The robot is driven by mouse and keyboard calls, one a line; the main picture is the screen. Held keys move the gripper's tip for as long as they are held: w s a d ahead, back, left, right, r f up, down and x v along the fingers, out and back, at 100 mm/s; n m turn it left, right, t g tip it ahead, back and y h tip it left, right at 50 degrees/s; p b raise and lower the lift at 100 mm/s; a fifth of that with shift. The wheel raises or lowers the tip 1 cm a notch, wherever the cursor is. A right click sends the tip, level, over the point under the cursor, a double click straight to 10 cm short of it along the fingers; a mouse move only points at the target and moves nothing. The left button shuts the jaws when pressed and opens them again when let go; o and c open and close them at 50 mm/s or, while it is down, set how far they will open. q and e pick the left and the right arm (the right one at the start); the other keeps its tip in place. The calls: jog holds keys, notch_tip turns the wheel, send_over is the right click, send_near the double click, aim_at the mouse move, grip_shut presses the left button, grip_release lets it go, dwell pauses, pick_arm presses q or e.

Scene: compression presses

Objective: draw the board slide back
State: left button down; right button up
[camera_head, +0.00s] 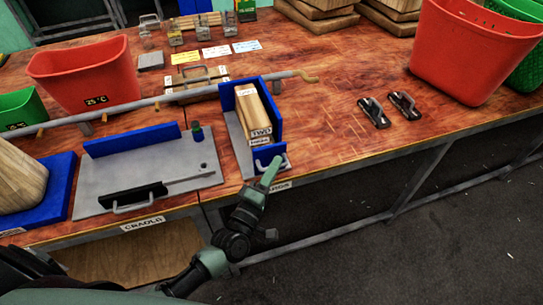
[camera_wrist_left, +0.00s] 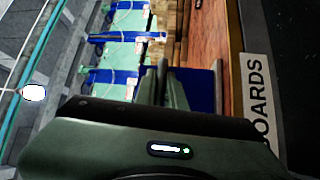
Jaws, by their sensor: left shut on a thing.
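The board slide is a blue block with a metal handle (camera_head: 268,155) at the front end of a grey plate (camera_head: 236,143), near the table's front edge. Behind it a pale wooden board stack (camera_head: 252,110) stands between blue walls (camera_head: 274,100). My left gripper (camera_head: 272,170) reaches in from below and is shut at the slide's handle; its fingers hide part of the handle. In the left wrist view the closed fingers (camera_wrist_left: 164,85) stand in front of blue parts (camera_wrist_left: 203,87). The exact grip on the handle is hard to see there. My right gripper is out of view.
Left of the slide lies a grey cradle plate (camera_head: 90,190) with a blue wall and handle. A long grey bar (camera_head: 190,92) crosses behind. Two metal latches (camera_head: 374,112) lie to the right. Red bins (camera_head: 85,72) (camera_head: 470,55) stand at both sides. The table between the slide and latches is clear.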

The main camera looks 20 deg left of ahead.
pick_arm(q)
jog(key=shift+s+d+f, duration=0.1)
jog(key=shift+f, duration=0.1)
jog(key=c, duration=1.8)
grip_release()
jog(key=o, duration=0.3)
jog(key=shift+s+r, duration=0.15)
jog(key=shift+b+v, duration=0.8)
jog(key=shift+v, duration=3.1)
